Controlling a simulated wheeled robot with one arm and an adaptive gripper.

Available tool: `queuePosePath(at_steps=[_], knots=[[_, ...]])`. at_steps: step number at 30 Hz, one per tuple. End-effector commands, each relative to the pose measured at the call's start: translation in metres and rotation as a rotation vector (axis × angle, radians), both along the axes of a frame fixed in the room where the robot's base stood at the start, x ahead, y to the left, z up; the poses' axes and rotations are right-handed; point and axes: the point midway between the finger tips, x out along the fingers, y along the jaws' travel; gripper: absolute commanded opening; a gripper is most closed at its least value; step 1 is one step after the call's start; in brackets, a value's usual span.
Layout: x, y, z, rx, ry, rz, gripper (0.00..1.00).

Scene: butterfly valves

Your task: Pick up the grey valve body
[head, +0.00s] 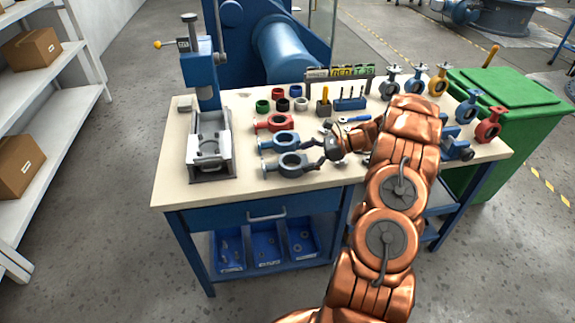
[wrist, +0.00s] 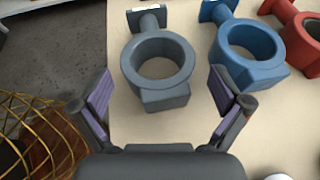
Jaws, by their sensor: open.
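The grey valve body (head: 305,166) lies flat on the workbench near its front edge, in front of a blue valve body (head: 283,137). In the wrist view the grey valve body (wrist: 165,99) shows as a thick ring, with its flanged neck pointing away and a square block on the near side. My gripper (head: 314,156) is open at the right side of the grey body in the head view.
The blue body (wrist: 252,40) and a red body (wrist: 299,38) lie close to the right in the wrist view. A press with a grey fixture (head: 208,165) stands left on the bench (head: 240,190). Coloured rings, tools and assembled valves (head: 438,84) stand behind.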

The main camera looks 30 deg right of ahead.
Motion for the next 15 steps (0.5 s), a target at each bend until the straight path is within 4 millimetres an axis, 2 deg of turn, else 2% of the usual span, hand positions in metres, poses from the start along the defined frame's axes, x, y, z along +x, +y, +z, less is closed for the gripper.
queuePosePath(at_steps=[9,15], knots=[[0.015,0.031,-0.011,0.004,0.002,0.004,1.00],[0.022,0.039,-0.017,-0.001,0.001,0.001,1.00]])
